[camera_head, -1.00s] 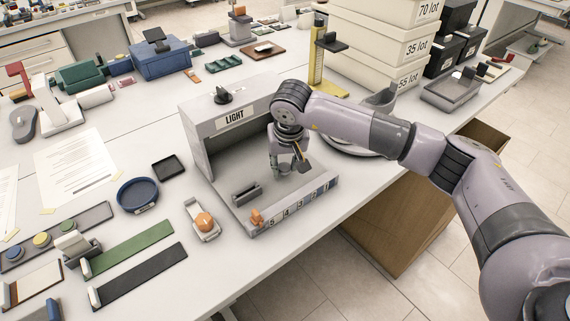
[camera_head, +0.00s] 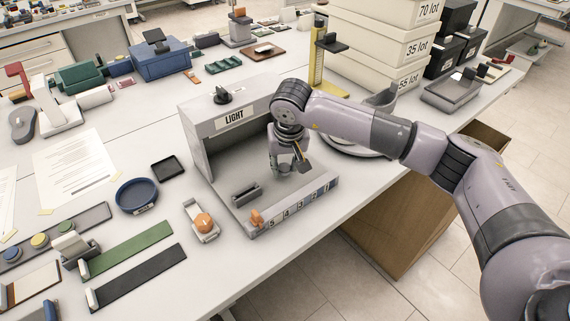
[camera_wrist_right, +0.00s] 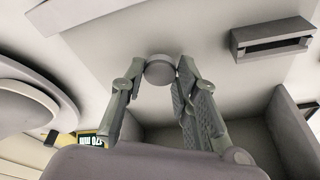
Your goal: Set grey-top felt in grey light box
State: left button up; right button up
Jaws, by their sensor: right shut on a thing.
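The grey light box (camera_head: 253,89) stands at the table's front, marked LIGHT, with its open side toward the front right. My right gripper (camera_head: 285,168) reaches down inside it, close above the floor at the right part. In the right wrist view the gripper (camera_wrist_right: 160,88) is shut on the grey-top felt (camera_wrist_right: 160,69), a small round grey piece between the fingertips. I cannot tell whether the felt touches the box floor. In the head view the fingers mostly hide it. My left gripper is not in view.
A grey slotted block (camera_head: 246,192) sits on the box floor, also seen in the wrist view (camera_wrist_right: 272,40). A numbered strip (camera_head: 297,207) runs along the box's front edge. An orange-knobbed holder (camera_head: 204,222) and a blue round dish (camera_head: 137,195) stand to the left.

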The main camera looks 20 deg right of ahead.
jog(key=shift+f+b, duration=1)
jog(key=shift+f, duration=0.05)
jog(key=o, duration=0.8)
jog(key=shift+r, duration=0.1)
jog(key=v, duration=1.1)
jog(key=shift+s+r, duration=0.15)
jog(key=shift+r, duration=0.25)
